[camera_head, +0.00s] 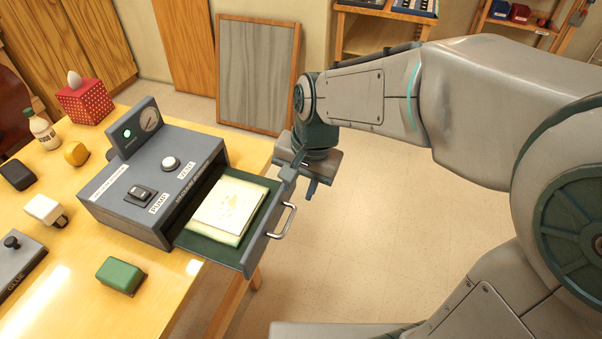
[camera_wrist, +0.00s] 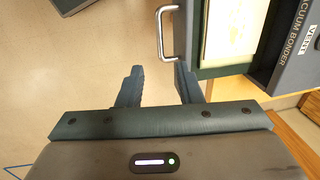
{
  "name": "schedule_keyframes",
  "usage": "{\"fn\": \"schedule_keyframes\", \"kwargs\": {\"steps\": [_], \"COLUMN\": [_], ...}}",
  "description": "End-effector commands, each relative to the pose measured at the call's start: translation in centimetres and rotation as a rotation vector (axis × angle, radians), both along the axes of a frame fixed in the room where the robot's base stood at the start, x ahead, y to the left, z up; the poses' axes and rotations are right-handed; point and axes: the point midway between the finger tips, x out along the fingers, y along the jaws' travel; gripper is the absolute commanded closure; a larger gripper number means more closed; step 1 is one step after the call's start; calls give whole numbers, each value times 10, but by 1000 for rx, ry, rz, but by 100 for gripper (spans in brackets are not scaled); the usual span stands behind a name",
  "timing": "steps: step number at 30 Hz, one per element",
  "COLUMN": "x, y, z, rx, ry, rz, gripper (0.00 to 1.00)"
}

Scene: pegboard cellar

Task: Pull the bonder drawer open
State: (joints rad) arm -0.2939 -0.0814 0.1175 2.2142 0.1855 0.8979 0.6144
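The grey-blue vacuum bonder (camera_head: 150,190) sits on the yellow table. Its drawer (camera_head: 262,232) stands pulled out to the right, showing a dark green floor and cream sheets (camera_head: 228,207) lying inside. A silver bar handle (camera_head: 287,220) is on the drawer's front; it also shows in the wrist view (camera_wrist: 162,32). My gripper (camera_head: 300,178) is beside the far end of the drawer front, apart from the handle. In the wrist view my gripper (camera_wrist: 158,82) has its two fingers spread with nothing between them, and the handle lies beyond the fingertips.
A green block (camera_head: 121,275) and a white-topped item (camera_head: 45,210) are on the table near the bonder. A red tissue box (camera_head: 85,102) and a bottle (camera_head: 42,130) stand further back. The floor right of the drawer is clear.

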Motion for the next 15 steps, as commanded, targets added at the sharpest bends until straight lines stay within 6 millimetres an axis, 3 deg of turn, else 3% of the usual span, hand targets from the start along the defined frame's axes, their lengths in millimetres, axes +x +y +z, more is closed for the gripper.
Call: {"fn": "schedule_keyframes", "kwargs": {"steps": [6, 15], "x": [-1, -1], "y": [-4, -5], "z": [25, 28], "rx": [0, 0], "ry": [-2, 1], "rz": [-1, -2], "gripper": [67, 67]}}
